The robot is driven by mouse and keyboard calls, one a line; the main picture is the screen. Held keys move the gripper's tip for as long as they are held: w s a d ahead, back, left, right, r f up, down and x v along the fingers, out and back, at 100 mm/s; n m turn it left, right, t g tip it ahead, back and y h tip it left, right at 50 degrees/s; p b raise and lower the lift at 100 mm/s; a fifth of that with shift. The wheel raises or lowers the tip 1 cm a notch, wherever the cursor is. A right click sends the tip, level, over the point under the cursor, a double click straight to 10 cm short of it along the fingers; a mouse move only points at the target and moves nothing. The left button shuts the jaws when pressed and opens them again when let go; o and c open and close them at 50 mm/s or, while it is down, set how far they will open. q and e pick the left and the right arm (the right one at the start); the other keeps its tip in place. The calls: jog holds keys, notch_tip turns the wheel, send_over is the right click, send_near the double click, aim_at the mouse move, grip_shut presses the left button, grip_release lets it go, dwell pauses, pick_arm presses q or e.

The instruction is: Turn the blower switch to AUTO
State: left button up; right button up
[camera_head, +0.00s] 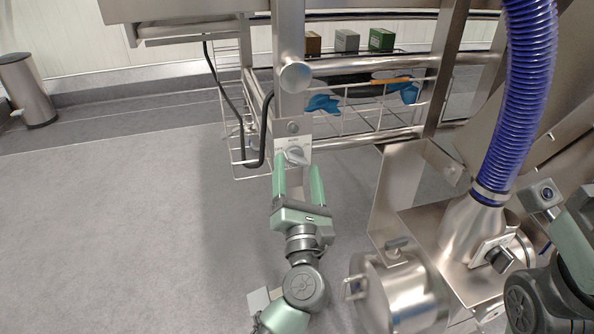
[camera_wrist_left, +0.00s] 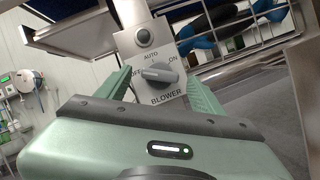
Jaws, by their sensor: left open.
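The blower switch is a grey knob on a pale plate (camera_head: 293,143) fixed to a steel post. In the left wrist view the knob (camera_wrist_left: 160,74) sits among the words OFF, AUTO and ON, with BLOWER below. Its bar lies roughly sideways, with a white mark toward the OFF side. A dark round button (camera_wrist_left: 145,37) is above it. My left gripper (camera_head: 297,170) is open, its green fingers pointing at the plate, one on each side of the knob. Contact with the knob cannot be told. Part of my right arm shows at the right edge; its fingers do not show.
A wire basket (camera_head: 345,118) with blue items is behind the post. A black cable (camera_head: 268,130) hangs left of the plate. A blue hose (camera_head: 523,95) and steel housing (camera_head: 395,195) stand on the right. The floor at left is clear, with a bin (camera_head: 28,90) farther off.

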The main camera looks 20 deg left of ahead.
pick_arm(q)
jog(key=shift+w+a+r, duration=0.2)
jog(key=shift+w, duration=0.35)
jog(key=shift+c, duration=0.4)
